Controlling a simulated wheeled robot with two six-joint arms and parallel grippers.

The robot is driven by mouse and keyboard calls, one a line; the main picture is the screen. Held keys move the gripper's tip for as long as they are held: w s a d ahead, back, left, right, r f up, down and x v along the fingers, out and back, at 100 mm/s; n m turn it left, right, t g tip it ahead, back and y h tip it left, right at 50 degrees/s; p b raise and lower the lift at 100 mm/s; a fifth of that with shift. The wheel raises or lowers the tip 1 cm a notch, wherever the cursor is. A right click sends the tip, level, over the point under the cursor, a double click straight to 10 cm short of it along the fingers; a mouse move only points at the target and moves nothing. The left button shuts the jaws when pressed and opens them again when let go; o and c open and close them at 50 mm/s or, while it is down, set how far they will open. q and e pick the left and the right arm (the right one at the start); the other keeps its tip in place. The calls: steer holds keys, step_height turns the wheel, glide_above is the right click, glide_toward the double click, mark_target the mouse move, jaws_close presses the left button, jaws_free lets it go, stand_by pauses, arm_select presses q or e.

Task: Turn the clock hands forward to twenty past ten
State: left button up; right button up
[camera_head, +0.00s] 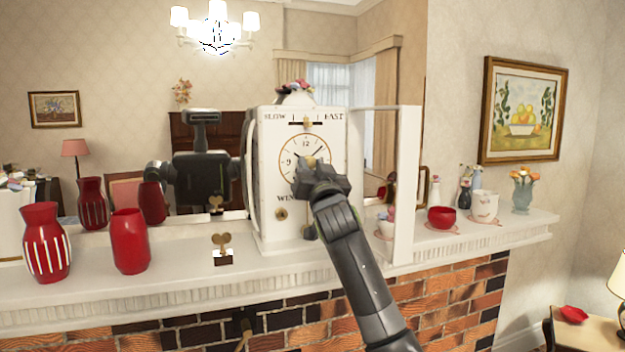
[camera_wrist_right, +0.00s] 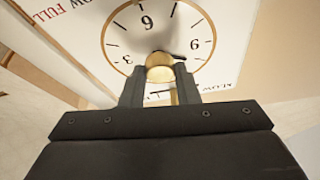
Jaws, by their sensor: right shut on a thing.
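The white clock (camera_head: 270,225) stands on the mantel with its dial (camera_head: 290,146) facing me. It also shows upside down in the right wrist view (camera_wrist_right: 85,15). In the head view one dark hand (camera_head: 318,153) points to the upper right of the dial; the other is harder to make out. My right gripper (camera_head: 312,178) covers the lower dial. Its fingers (camera_wrist_right: 158,85) are shut on the round brass knob (camera_wrist_right: 160,68) at the dial's centre. My left gripper is out of view.
A brass key (camera_head: 222,241) stands on the mantel left of the clock. Red vases (camera_head: 130,240) are further left; a red bowl (camera_head: 442,217) and white pot (camera_head: 485,205) are right.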

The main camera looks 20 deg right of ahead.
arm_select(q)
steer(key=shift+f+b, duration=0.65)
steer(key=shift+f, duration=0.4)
arm_select(e)
steer(key=shift+m+h, duration=0.6)
steer(key=shift+m, duration=0.7)
steer(key=o, duration=1)
steer(key=shift+c, duration=0.2)
steer(key=shift+s+a+f, duration=0.1)
steer(key=shift+s+f, duration=0.2)
steer(key=shift+s, duration=0.2)
arm_select(q)
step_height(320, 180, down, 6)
steer(key=b, duration=0.6)
arm_select(e)
steer(key=v, duration=1.6)
steer(key=shift+s+r, duration=0.25)
